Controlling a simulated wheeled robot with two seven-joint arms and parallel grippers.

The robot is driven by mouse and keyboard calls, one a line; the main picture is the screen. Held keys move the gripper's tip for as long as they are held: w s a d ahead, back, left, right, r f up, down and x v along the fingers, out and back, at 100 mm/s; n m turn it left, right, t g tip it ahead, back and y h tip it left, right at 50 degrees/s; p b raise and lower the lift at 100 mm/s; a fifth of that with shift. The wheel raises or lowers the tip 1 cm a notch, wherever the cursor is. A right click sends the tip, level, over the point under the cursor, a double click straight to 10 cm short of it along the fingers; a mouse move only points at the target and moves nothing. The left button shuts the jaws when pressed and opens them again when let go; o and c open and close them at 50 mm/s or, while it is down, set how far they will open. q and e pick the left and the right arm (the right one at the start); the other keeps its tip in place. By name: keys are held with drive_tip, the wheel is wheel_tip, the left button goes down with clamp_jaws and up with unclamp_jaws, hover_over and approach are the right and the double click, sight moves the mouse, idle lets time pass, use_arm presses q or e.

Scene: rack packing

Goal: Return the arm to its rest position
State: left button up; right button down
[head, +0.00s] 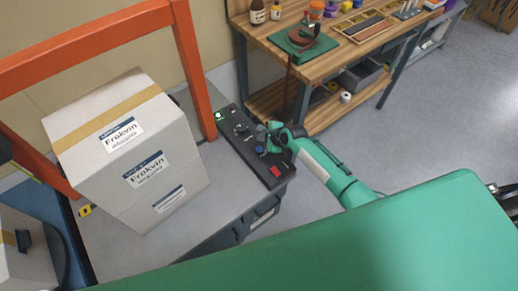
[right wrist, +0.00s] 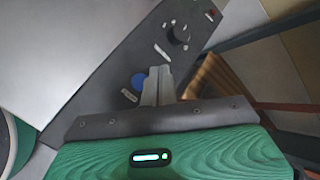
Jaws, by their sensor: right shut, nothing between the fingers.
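My right gripper (head: 266,133) is at the dark control panel (head: 233,125) on the edge of the grey machine top. In the right wrist view the gripper (right wrist: 158,72) has its fingers together with nothing between them. Its tips are over the panel, close to a blue button (right wrist: 138,80); I cannot tell whether they touch. A black knob (right wrist: 177,35) lies further along the panel. My green right arm (head: 330,178) reaches to the panel from the lower right. My left gripper is not seen.
A large white carton (head: 165,165) labelled Frokvin stands left of the panel, under an orange frame (head: 190,70). Another box (head: 20,262) is at the lower left. A wooden workbench (head: 345,55) with tools stands behind. Grey floor (head: 440,110) is clear at right.

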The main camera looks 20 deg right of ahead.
idle(0.3)
drive_tip(key=s+a+r+n+g, duration=0.1)
drive_tip(key=s+a+r+n, duration=0.1)
drive_tip(key=s+n, duration=0.55)
drive_tip(key=s+a+r+n+g, duration=0.15)
drive_tip(key=s+n, duration=0.35)
drive_tip(key=s, duration=0.6)
drive_tip(key=s+d+r+n+g+h, duration=0.1)
drive_tip(key=s+d+r+n+h, duration=0.15)
drive_tip(key=s+r+n, duration=0.55)
drive_tip(key=s+d+r+n+g+h, duration=0.15)
drive_tip(key=s+d+r, duration=0.25)
drive_tip(key=s, duration=0.7)
wheel_tip(320, 180, down, 31)
drive_tip(key=s+d+f+n+g, duration=0.1)
drive_tip(key=s+d+f, duration=0.2)
drive_tip(key=s+f, duration=1.6)
drive_tip(key=shift+s+d+f+g+h, duration=0.25)
drive_tip(key=shift+s+g+h, duration=0.15)
drive_tip(key=shift+s, duration=0.1)
